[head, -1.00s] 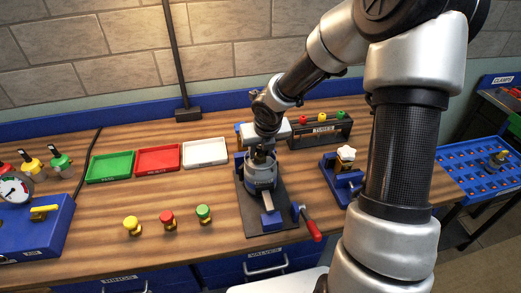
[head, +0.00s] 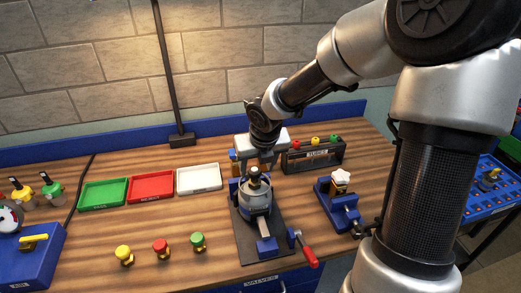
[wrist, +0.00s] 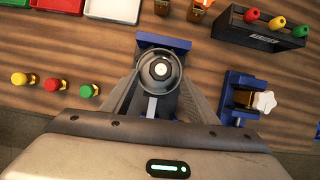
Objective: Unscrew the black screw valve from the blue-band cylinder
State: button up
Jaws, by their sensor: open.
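A grey cylinder (head: 256,200) stands upright in the blue vise (head: 266,244) on a dark base plate. The black screw valve (head: 254,176) is on top of the cylinder. In the wrist view the valve shows as a dark round piece with a pale centre (wrist: 161,70), inside the cylinder's ring. My gripper (head: 258,165) is open and points down over the valve, with its fingers on either side in the wrist view (wrist: 160,82). I cannot tell whether a fingertip touches it. The blue band is hard to make out.
Green (head: 103,194), red (head: 152,186) and white (head: 199,179) trays lie to the left. Yellow, red and green valves (head: 160,250) stand in front. A tubes rack (head: 313,155) is behind right. A second vise (head: 340,204) is right.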

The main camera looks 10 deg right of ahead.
aim_at(255, 170)
jog(key=v, duration=0.9)
jog(key=shift+r, duration=0.15)
jog(key=shift+s+r, duration=0.2)
jog(key=shift+r, duration=0.2)
jog(key=w+f+m+b, duration=0.1)
jog(key=f+m, duration=0.4)
jog(key=m, duration=0.7)
jog(key=w+f+m+b, duration=0.1)
jog(key=w+f+m, duration=0.2)
jog(key=m, duration=0.9)
jog(key=w+f+m+b, duration=0.1)
jog(key=f+m, duration=0.5)
jog(key=m, duration=0.6)
jog(key=shift+w+a+f+b, duration=0.1)
jog(key=shift+w+f+b, duration=0.1)
jog(key=shift+w, duration=0.25)
jog(key=shift+w+a+f+b, duration=0.1)
jog(key=shift+w+f+b, duration=0.1)
jog(key=shift+w, duration=0.2)
